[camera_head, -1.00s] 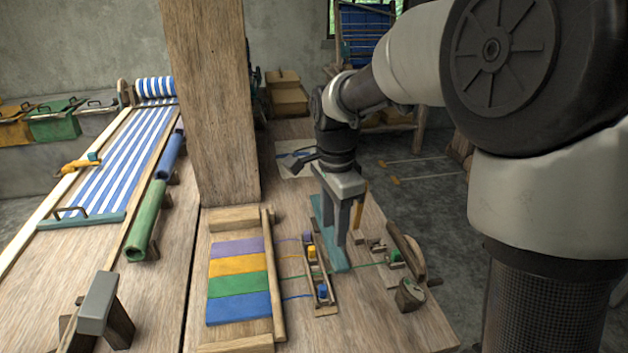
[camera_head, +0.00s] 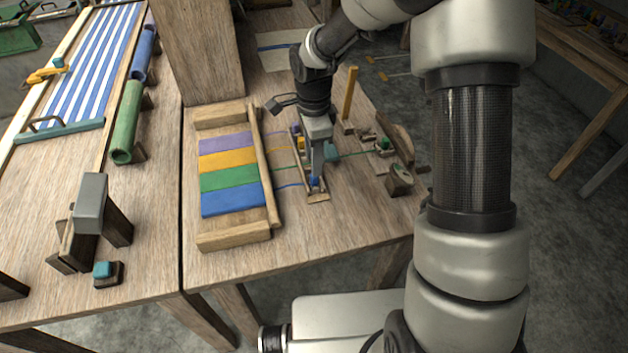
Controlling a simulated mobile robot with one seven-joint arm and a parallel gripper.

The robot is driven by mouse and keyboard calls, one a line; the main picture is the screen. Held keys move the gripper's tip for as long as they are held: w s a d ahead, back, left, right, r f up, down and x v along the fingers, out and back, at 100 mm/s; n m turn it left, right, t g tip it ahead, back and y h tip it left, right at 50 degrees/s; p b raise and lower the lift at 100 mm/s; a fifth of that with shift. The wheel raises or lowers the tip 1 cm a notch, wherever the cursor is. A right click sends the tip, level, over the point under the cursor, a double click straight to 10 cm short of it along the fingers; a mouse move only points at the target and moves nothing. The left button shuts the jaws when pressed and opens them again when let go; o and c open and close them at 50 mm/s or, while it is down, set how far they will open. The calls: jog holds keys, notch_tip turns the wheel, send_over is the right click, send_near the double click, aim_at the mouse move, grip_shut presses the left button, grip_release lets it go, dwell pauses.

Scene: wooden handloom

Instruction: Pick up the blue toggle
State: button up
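The blue toggle (camera_head: 314,182) is a small blue block near the front end of a narrow wooden rack on the table. My gripper (camera_head: 315,178) points down over it, with its fingertips at the toggle and partly covering it. The fingers overlap in this view, so I cannot tell whether they are open or touch the toggle. A blue thread (camera_head: 289,185) runs from the striped panel toward the toggle.
The panel of purple, yellow, green and blue bands (camera_head: 230,180) lies left of the rack. A yellow toggle (camera_head: 301,144) is farther back on the rack, close to my gripper. A green toggle (camera_head: 383,143) and an upright yellow post (camera_head: 350,94) stand to the right.

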aim_at(314, 181)
jog(key=f, duration=0.5)
jog(key=shift+w+f, duration=0.1)
jog(key=shift+w, duration=0.1)
jog(key=shift+c, duration=0.5)
grip_shut()
